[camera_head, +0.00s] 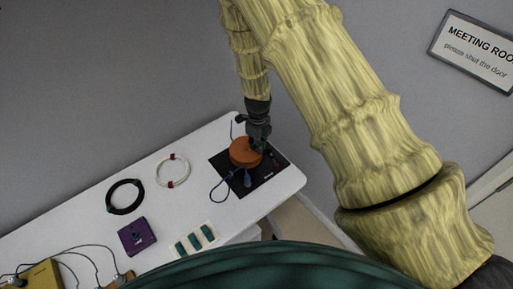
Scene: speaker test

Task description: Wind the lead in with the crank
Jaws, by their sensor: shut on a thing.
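An orange round reel (243,153) sits on a black mat (270,183) near the right end of the white table. A dark blue lead (217,194) comes off the reel and makes a loop past the mat's left edge, with a blue end piece (247,178) lying on the mat. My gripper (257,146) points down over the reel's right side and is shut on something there. It appears to be the crank, but the fingers and the crank are small and mostly hidden by the gripper.
A white coil (172,171) and a black coil (125,197) lie left of the mat. A purple box (137,236) and a pale card with green pieces (195,240) lie nearer. A yellow box (42,275) with dark cables stands at lower left. A wall is behind.

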